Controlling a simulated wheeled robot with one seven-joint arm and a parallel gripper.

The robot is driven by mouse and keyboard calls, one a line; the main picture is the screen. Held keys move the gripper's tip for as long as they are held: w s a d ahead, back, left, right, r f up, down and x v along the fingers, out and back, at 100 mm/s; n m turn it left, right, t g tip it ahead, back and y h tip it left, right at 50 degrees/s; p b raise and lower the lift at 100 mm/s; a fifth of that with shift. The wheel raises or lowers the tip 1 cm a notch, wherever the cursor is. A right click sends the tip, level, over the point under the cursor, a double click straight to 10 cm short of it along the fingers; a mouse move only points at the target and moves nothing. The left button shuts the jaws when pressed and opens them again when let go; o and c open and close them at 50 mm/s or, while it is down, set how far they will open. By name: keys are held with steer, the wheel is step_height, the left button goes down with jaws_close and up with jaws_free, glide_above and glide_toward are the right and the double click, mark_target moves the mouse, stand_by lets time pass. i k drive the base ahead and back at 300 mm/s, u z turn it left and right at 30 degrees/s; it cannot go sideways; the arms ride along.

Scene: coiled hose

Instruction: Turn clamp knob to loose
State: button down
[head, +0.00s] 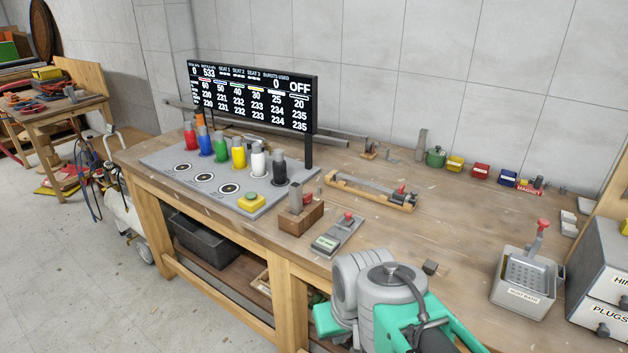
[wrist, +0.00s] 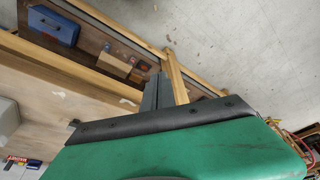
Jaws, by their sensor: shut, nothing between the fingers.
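Several red knobs show in the head view, none labelled as the clamp knob. One red knob (head: 400,189) sits at the right end of a long wooden cradle (head: 358,192) holding a grey bar. Another red knob (head: 348,216) is on a small grey plate device (head: 336,238) near the bench's front edge. I cannot read any knob's setting. My gripper (wrist: 157,88) shows in the wrist view with its dark fingers together and empty, over the bench's front edge. It touches no knob there. In the head view its fingers are hidden by my arm.
A metal bath with a red-topped handle (head: 516,280) and grey drawers (head: 603,280) stand at the right. Coloured bottles (head: 221,148), a black display (head: 250,95) and a wooden block (head: 301,217) are at the left. The bench's middle right (head: 465,215) is clear.

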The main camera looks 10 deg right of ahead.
mark_target(306, 199)
steer(key=z, duration=0.05)
steer(key=i, duration=0.15)
steer(key=z, duration=0.1)
steer(key=k, duration=0.5)
steer(key=u, duration=0.8)
steer(key=i, duration=0.75)
steer(key=z, duration=0.45)
steer(key=i, duration=0.55)
steer(key=z, duration=0.7)
